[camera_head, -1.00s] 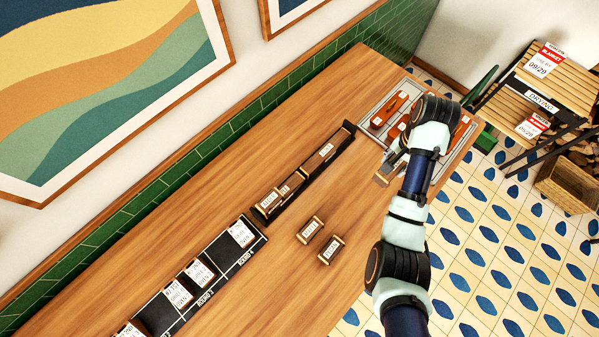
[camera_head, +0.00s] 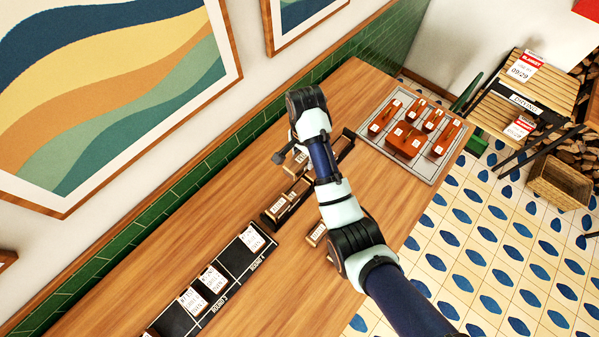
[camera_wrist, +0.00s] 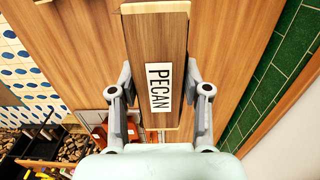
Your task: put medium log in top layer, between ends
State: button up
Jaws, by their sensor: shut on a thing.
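My gripper (camera_wrist: 160,72) is shut on a wooden log (camera_wrist: 155,30) with a white PECAN label, its fingers on both long sides. In the head view my gripper (camera_head: 287,157) is over the dark rack (camera_head: 344,150) along the wall side of the table. The held log's gap to the rack cannot be told. Short labelled logs (camera_head: 277,207) sit at the rack's near end; my arm hides much of its middle. A loose short log (camera_head: 315,234) lies on the table in front, partly behind my arm.
A black strip (camera_head: 232,262) with labelled cards and round markings lies at the lower left. A grey tray (camera_head: 384,152) with reddish-brown pieces stands at the table's far right end. The tiled wall edge (camera_head: 215,155) runs close behind the rack.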

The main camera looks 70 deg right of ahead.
aim_at(303, 184)
notch_tip(303, 184, down, 16)
jog(key=shift+f+b, duration=0.2)
jog(key=shift+b, duration=0.45)
jog(key=shift+f, duration=0.25)
jog(key=o, duration=1.3)
jog(key=shift+r, duration=0.1)
jog(key=shift+c, duration=0.2)
notch_tip(303, 184, up, 12)
jog(key=p, duration=0.1)
jog(key=shift+r, duration=0.15)
